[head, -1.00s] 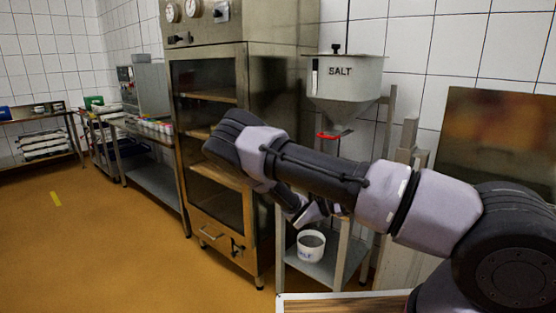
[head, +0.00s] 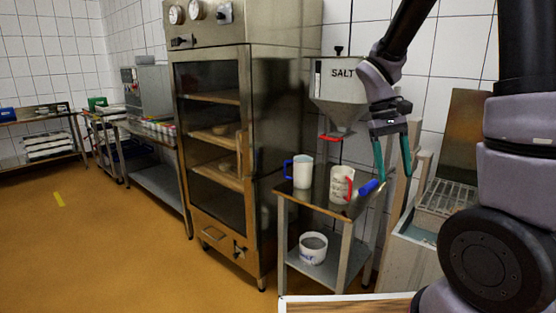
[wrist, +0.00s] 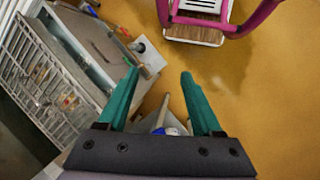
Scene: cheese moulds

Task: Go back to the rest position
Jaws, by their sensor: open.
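My gripper (head: 392,176) hangs from the raised arm at the right of the head view, in front of the salt hopper's right side. Its two teal fingers are spread, with nothing between them. In the wrist view the open fingers (wrist: 159,74) point over the floor and the edge of a grey box-like unit. The arm is folded up high, with its upper parts cut off by the top of the head view.
A small metal table (head: 316,208) holds a white mug with a blue handle (head: 302,172) and one with a red handle (head: 341,186). A white bucket (head: 312,247) stands on its lower shelf. The salt hopper (head: 340,112) and glass-fronted cabinet (head: 212,190) stand behind. Open floor (head: 100,245) lies left.

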